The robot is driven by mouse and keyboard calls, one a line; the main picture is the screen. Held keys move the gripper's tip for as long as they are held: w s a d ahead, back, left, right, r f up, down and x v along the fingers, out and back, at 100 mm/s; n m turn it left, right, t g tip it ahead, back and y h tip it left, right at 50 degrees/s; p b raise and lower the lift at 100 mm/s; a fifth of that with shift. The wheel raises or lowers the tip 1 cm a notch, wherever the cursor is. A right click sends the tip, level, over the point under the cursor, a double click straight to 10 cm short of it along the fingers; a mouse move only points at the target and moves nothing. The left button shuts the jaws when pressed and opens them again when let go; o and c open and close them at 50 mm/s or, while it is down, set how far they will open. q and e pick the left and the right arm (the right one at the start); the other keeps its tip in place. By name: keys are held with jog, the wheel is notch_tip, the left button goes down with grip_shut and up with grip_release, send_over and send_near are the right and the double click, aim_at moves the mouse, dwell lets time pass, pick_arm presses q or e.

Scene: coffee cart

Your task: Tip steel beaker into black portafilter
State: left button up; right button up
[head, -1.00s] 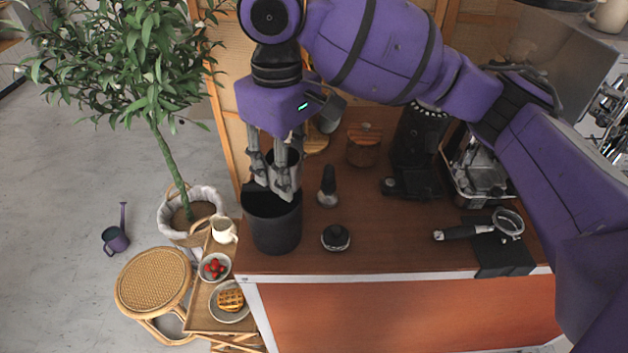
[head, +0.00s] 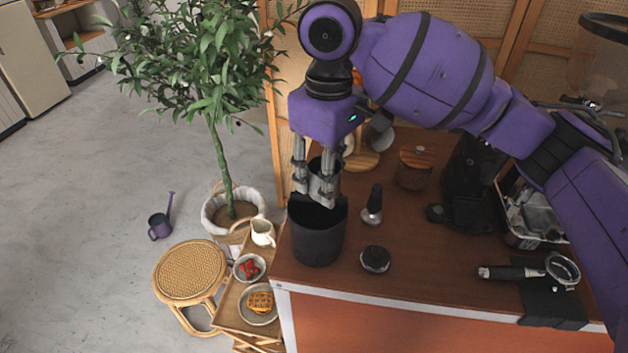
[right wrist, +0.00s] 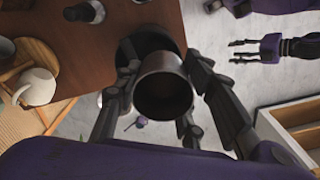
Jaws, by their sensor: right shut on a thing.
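The steel beaker (right wrist: 163,97) is between the fingers of my right gripper (head: 316,190), which is shut on it. In the right wrist view I look into its open mouth, and the inside is dark brown. In the head view the beaker (head: 325,171) is partly hidden by the fingers, above the black bin. The portafilter, with its black handle (head: 508,272) and metal ring (head: 563,268), lies at the right of the cart, well apart from the beaker. My left gripper (right wrist: 235,51) shows only in the right wrist view, with fingers apart and empty.
The black bin (head: 318,240) stands at the cart's left edge. A tamper (head: 373,205), a round black tool (head: 375,259) and a grinder (head: 470,185) stand between it and the portafilter. A black mat (head: 553,308) lies at the front edge. The front middle is clear.

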jog(key=s+d+r+m, duration=0.4)
jog(key=r+m, duration=0.1)
jog(key=r, duration=0.1)
jog(key=w+a+m, duration=0.5)
jog(key=w+a, duration=0.3)
jog(key=d+f+n, duration=0.1)
jog(key=f+n, duration=0.1)
jog(key=n, duration=0.2)
jog(key=s+d+f+n, duration=0.1)
jog(key=f+n, duration=0.2)
jog(key=n, duration=0.2)
jog(key=s+d+f+n, duration=0.1)
jog(key=f+n, duration=0.2)
jog(key=n, duration=0.2)
jog(key=shift+d+f, duration=0.1)
jog(key=shift+d, duration=0.05)
jog(key=shift+s+d+f+n, duration=0.2)
jog(key=shift+f+n, duration=0.3)
jog(key=shift+n, duration=0.35)
jog(key=shift+s+d+f+n, duration=0.2)
jog(key=shift+f+n, duration=0.25)
jog(key=shift+n, duration=0.4)
